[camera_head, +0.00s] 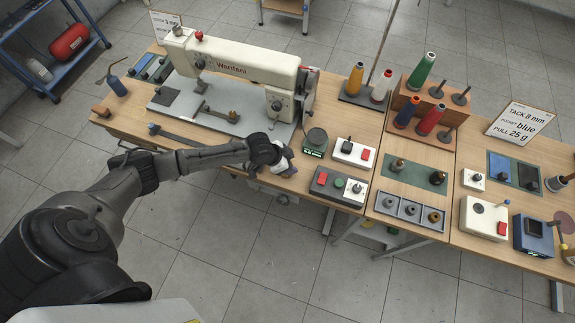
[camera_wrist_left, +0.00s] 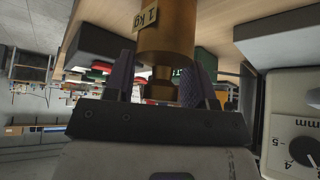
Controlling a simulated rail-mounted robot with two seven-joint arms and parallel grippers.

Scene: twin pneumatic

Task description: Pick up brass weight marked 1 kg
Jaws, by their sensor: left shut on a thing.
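The brass weight (camera_wrist_left: 168,32) with a "1 kg" tag fills the upper middle of the left wrist view. My left gripper (camera_wrist_left: 162,82) is shut on its narrow neck, with one dark finger on each side. In the head view my left gripper (camera_head: 283,163) is at the front edge of the bench, left of the small scale with a green display (camera_head: 315,142). In that view I cannot make out the weight, which the wrist and hand seem to hide. My right gripper does not show.
The sewing machine (camera_head: 240,66) stands behind my left gripper. A control box with red and green buttons (camera_head: 339,187) is to its right. Brass weights stand on a green mat (camera_head: 418,173), and a grey compartment tray (camera_head: 384,207) lies in front. Spools stand farther back.

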